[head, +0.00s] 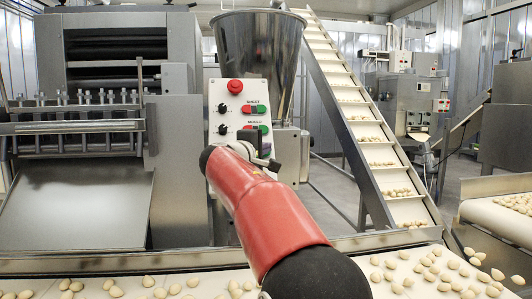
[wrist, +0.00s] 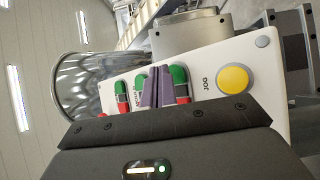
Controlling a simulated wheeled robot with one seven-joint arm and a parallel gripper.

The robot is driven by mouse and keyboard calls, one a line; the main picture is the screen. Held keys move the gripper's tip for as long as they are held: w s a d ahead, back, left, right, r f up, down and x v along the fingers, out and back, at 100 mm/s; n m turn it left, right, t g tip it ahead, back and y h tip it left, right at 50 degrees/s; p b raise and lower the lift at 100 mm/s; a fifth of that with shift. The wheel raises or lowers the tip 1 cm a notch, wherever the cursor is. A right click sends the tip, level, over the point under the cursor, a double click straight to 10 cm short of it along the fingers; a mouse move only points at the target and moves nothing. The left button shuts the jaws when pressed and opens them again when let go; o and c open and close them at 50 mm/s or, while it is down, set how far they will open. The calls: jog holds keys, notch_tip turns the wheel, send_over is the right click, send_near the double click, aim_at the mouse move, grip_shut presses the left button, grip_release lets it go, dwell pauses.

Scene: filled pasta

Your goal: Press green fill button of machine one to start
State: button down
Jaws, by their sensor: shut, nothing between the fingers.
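Machine one's white control panel (head: 232,93) faces me in the head view, with red and green button pairs under the SHEET and MOULD labels. Its lower part is hidden behind my red arm and my gripper (head: 264,157). In the wrist view the panel (wrist: 255,45) appears turned sideways. My gripper (wrist: 159,88) is shut and empty, its fingers pointing at the panel. Just right of the fingers is a button pair with a green button (wrist: 179,74) above a red one; its label is hidden, so I cannot confirm it is FILL. I cannot tell whether the fingertips touch the panel.
A red mushroom button (head: 235,86) and black knobs sit on the panel; a yellow JOG button (wrist: 233,78) is near its end. A steel hopper (head: 255,45) stands behind. An inclined conveyor (head: 365,130) with pasta rises beside it. A pasta belt (head: 200,283) crosses in front.

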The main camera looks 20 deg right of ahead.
jog(key=shift+w+d+f, duration=0.1)
jog(key=shift+w+f, duration=0.1)
jog(key=shift+w, duration=0.1)
jog(key=shift+w+d+f, duration=0.1)
jog(key=shift+w+f, duration=0.1)
jog(key=shift+w, duration=0.15)
dwell(0.7)
jog(key=shift+s, duration=0.1)
jog(key=shift+s+a+r, duration=0.2)
jog(key=shift+s+r, duration=0.25)
jog(key=shift+s, duration=0.15)
jog(key=shift+s+a+r+b, duration=0.2)
jog(key=shift+s+r, duration=0.25)
jog(key=shift+s, duration=0.25)
jog(key=shift+s+a+r+b, duration=0.1)
jog(key=shift+s+a+r, duration=0.1)
jog(key=shift+s+r, duration=0.35)
jog(key=shift+s+a+r+b, duration=0.2)
jog(key=shift+s+r, duration=0.1)
jog(key=shift+s, duration=0.5)
